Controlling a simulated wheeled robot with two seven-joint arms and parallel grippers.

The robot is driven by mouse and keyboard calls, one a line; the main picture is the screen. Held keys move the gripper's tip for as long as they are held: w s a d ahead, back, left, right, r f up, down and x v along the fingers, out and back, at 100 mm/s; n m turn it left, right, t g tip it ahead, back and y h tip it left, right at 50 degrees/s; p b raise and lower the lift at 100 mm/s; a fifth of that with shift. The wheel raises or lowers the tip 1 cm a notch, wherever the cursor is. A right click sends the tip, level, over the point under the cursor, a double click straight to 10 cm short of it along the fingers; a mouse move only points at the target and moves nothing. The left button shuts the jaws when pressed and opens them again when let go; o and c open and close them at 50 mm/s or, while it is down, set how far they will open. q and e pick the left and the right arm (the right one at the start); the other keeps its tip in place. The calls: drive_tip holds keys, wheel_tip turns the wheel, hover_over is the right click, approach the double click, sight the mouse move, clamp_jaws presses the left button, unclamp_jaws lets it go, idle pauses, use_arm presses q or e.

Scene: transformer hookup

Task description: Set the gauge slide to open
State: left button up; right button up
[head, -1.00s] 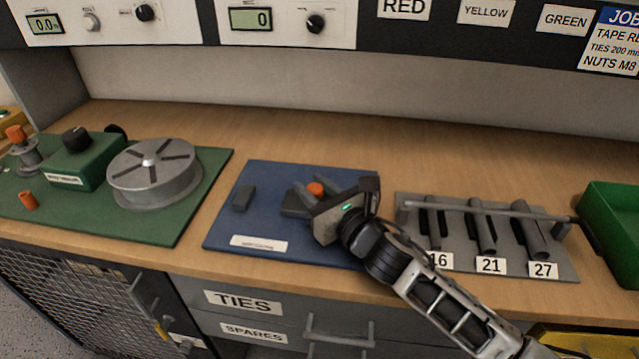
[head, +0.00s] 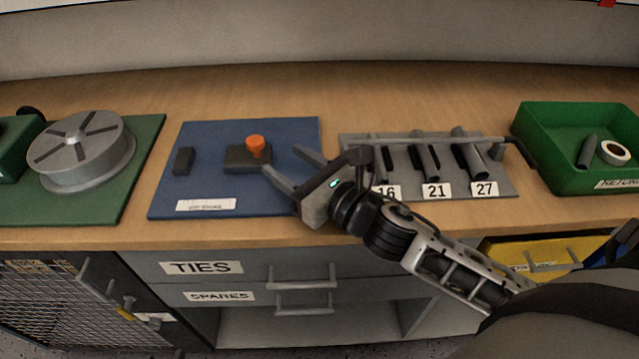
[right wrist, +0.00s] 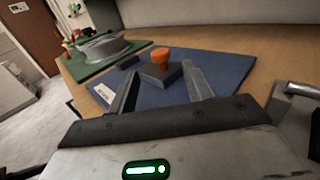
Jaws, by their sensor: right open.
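The gauge slide is a dark block (head: 247,160) with an orange knob (head: 256,145) on a blue mat (head: 185,140). A smaller dark block (head: 184,161) stands to its left, apart from it. My right gripper (head: 287,167) is open and empty, to the right of the slide, with its fingers pointing toward the knob. In the right wrist view the orange knob (right wrist: 160,54) shows beyond and between the two fingers (right wrist: 160,88), not visibly touching them. The label on the mat is too small to read. My left gripper is not in view.
A green mat with a grey round drum (head: 84,150) lies to the left. A grey rack (head: 420,150) with labelled tools and a bar stands to the right, close to my right arm. A green bin (head: 560,180) is farther right. Drawers (head: 240,275) sit below the bench edge.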

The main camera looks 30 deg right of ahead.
drive_tip(key=b+v, duration=0.1)
drive_tip(key=v, duration=0.4)
drive_tip(key=shift+s+d+f, duration=0.1)
drive_tip(key=shift+s, duration=0.25)
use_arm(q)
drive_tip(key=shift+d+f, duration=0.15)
use_arm(e)
drive_tip(key=shift+s+d, duration=0.2)
drive_tip(key=shift+s, duration=0.25)
